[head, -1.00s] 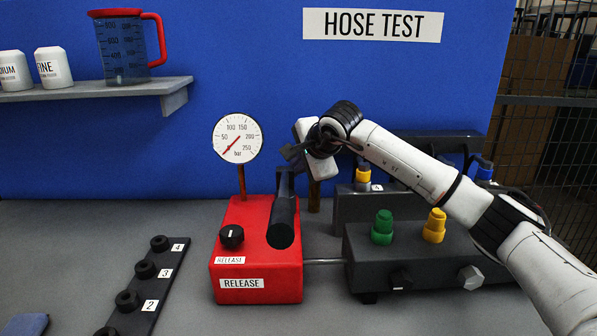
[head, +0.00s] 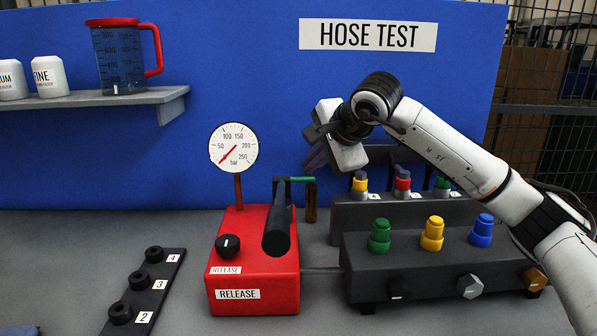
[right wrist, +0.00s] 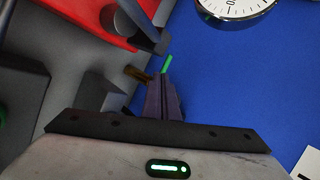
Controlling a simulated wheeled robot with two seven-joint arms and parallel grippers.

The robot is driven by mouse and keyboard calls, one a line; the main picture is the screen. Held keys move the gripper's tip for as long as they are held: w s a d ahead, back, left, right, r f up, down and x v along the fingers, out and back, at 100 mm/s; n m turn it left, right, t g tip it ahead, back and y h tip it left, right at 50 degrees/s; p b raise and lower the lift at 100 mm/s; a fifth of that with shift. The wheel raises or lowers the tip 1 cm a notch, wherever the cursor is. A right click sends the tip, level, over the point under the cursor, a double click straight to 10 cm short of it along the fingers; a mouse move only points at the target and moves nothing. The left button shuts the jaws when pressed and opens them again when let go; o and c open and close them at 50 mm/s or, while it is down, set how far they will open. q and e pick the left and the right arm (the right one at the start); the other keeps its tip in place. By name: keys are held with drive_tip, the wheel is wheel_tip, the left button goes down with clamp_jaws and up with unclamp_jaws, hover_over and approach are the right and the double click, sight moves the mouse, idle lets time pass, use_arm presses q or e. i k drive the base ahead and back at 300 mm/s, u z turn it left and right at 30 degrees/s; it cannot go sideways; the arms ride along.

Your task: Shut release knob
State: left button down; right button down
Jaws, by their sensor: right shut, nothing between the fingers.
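The release knob (head: 228,245) is a round black knob with a white mark, which looks upright. It sits on the left of the red pump block (head: 253,265), above two RELEASE labels. It cannot be made out in the right wrist view. My right gripper (head: 316,156) is shut and empty, up in front of the blue panel, right of the gauge and well above and to the right of the knob. In the right wrist view its dark fingers (right wrist: 164,98) are together. My left gripper is not in view.
A black lever (head: 277,235) stands on the block beside the knob. The pressure gauge (head: 233,148) rises behind, its red needle pointing lower left. A dark manifold (head: 440,270) with coloured caps stands right. A numbered black strip (head: 143,290) lies left.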

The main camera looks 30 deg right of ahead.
sight(226, 245)
drive_tip(key=k, duration=1)
